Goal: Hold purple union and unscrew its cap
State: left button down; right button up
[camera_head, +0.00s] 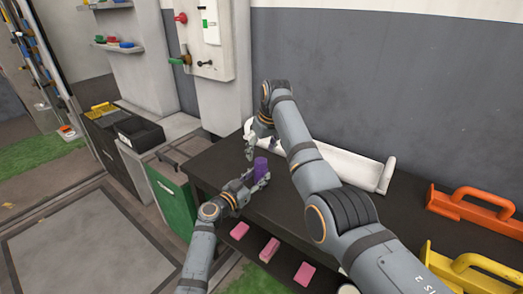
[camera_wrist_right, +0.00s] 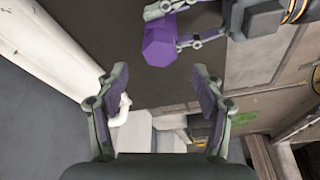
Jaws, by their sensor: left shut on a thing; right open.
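The purple union (camera_head: 261,166) stands roughly upright between the fingers of my left gripper (camera_head: 259,180), which is shut on it. In the right wrist view the union (camera_wrist_right: 160,45) shows a faceted purple end at the top, with the left gripper (camera_wrist_right: 182,25) around its body. I cannot tell the cap apart from the body. My right gripper (camera_head: 252,140) is open and empty, near and above the union. In its wrist view its fingers (camera_wrist_right: 162,88) are spread, and the union lies beyond them, apart.
The dark table (camera_head: 217,168) bears a long white tray-like part (camera_head: 345,165) behind my right arm. Orange (camera_head: 472,207) and yellow (camera_head: 465,268) handled pieces lie at the right. Pink blocks (camera_head: 269,249) sit on a lower shelf. A green bin (camera_head: 168,200) stands at the left.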

aim_at(260, 161)
jog(key=m+h, duration=0.1)
jog(key=m, duration=0.3)
jog(key=shift+a+t, duration=0.15)
jog(key=shift+t, duration=0.15)
jog(key=m+h, duration=0.1)
jog(key=m, duration=0.3)
jog(key=shift+f, duration=2)
jog(key=shift+c, duration=0.3)
